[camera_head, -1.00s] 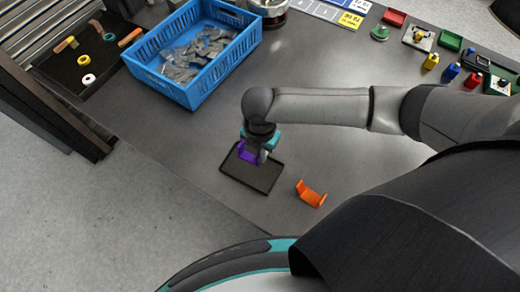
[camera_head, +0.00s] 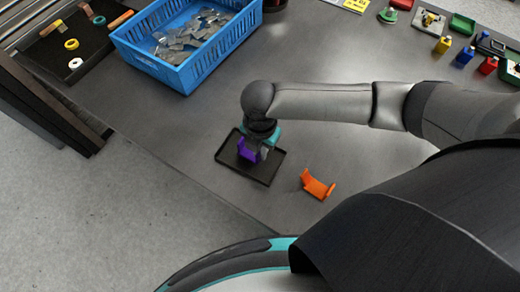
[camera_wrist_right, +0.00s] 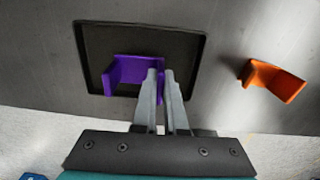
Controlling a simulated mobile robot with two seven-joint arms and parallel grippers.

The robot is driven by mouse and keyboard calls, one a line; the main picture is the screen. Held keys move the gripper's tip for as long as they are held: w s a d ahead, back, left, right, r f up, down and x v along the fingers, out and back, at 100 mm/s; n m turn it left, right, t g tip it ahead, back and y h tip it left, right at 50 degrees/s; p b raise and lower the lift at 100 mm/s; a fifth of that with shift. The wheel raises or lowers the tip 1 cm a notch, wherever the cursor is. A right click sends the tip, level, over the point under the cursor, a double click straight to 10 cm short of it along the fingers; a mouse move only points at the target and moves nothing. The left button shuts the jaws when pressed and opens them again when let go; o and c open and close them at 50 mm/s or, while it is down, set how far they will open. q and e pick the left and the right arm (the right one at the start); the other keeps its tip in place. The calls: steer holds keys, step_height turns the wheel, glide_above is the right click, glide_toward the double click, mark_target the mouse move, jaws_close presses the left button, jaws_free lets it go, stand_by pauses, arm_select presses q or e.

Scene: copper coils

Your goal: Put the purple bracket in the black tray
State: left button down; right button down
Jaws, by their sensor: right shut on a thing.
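The purple bracket (camera_head: 247,150) is at the black tray (camera_head: 268,177), within its outline in both views. In the right wrist view the bracket (camera_wrist_right: 127,72) appears upright, with its right wall between the fingers of my right gripper (camera_wrist_right: 161,75). I cannot tell whether the bracket touches the tray floor. In the head view my right gripper (camera_head: 262,148) points down over the tray and is shut on the bracket. My left gripper is not in view.
An orange bracket (camera_head: 318,185) lies on the grey table right of the tray. A blue crate (camera_head: 183,75) of metal pieces stands behind. A dark tray (camera_head: 90,68) with rings is at far left. Several small coloured parts are at the back right. The table's front edge is close to the tray.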

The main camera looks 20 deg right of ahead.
steer(key=shift+f, duration=0.35)
stand_by(0.3)
steer(key=shift+f, duration=0.35)
steer(key=c, duration=0.9)
jaws_free()
step_height(320, 180, up, 7)
steer(key=p, duration=0.8)
